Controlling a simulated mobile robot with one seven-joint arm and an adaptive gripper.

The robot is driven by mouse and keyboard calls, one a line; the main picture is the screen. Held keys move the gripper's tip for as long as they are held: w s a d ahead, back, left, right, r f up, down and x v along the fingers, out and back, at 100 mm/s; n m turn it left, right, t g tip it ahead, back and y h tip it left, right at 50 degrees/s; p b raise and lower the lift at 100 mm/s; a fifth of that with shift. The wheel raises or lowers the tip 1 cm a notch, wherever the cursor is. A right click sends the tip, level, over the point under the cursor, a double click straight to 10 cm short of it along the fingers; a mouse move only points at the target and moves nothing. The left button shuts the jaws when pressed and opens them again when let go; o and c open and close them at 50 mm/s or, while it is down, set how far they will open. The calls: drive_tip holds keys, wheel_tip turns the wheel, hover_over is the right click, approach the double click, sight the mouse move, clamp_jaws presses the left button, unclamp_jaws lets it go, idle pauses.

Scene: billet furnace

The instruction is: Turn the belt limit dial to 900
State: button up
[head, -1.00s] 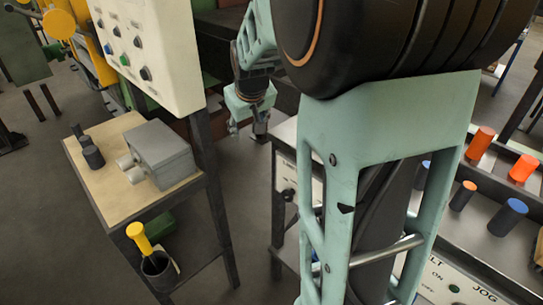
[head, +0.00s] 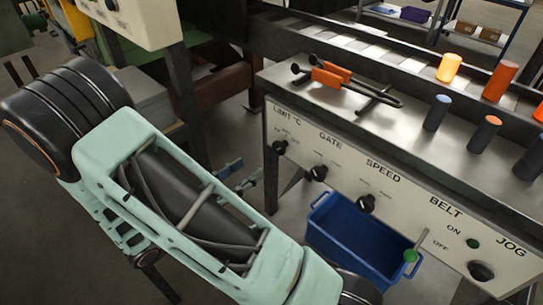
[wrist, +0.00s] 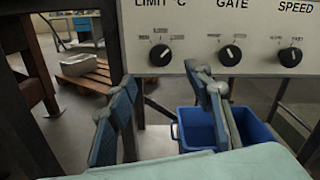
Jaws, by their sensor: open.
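The black limit dial (head: 279,148) is at the left end of the control panel under the lettering "LIMIT °C". In the wrist view the limit dial (wrist: 159,55) shows a pale pointer tilted up to the right; the scale numbers are too small to read. My gripper (head: 240,177) is open and empty, in front of and below the panel's left end. In the wrist view its two blue fingers (wrist: 164,80) stand apart below the limit dial, touching nothing visible.
The gate dial (wrist: 230,54) and speed dial (wrist: 290,57) sit right of the limit dial. A blue bin (head: 350,240) stands below the panel. Tongs with orange grips (head: 331,75) and several cylinders lie or stand on the console top. A dark post (head: 186,100) stands left.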

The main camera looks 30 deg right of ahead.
sight(277, 149)
drive_tip(key=b+x, duration=0.1)
drive_tip(key=x, duration=0.9)
drive_tip(key=shift+w+d, duration=0.1)
drive_tip(key=shift+d, duration=0.2)
drive_tip(key=c, duration=1.2)
